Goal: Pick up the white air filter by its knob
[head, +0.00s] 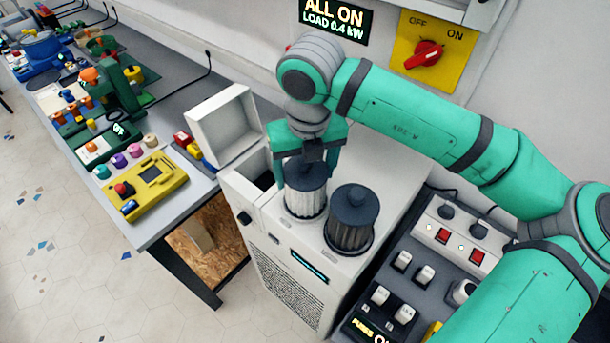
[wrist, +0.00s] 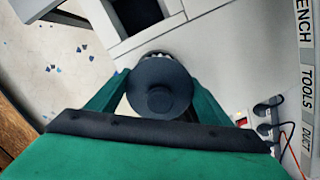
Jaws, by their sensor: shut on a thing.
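The white air filter (head: 305,203) has pale pleated sides and a dark round cap, and stands upright at the top of the white cabinet. My gripper (head: 306,176) points down over it, with its green fingers on either side of the dark cap. In the wrist view, the round cap with its central knob (wrist: 160,98) sits between the fingers, and only a little of the pale pleats shows beyond it. My gripper is shut on the filter at its dark top. The filter's base appears to be at its seat; I cannot tell whether there is a gap under it.
A dark pleated filter (head: 350,222) stands close at the right on the white cabinet (head: 290,262). An open white bin (head: 225,125) is at the left. A switch panel (head: 425,262) is at the right. A grey bench (head: 165,205) with a yellow device (head: 146,190) runs along the left.

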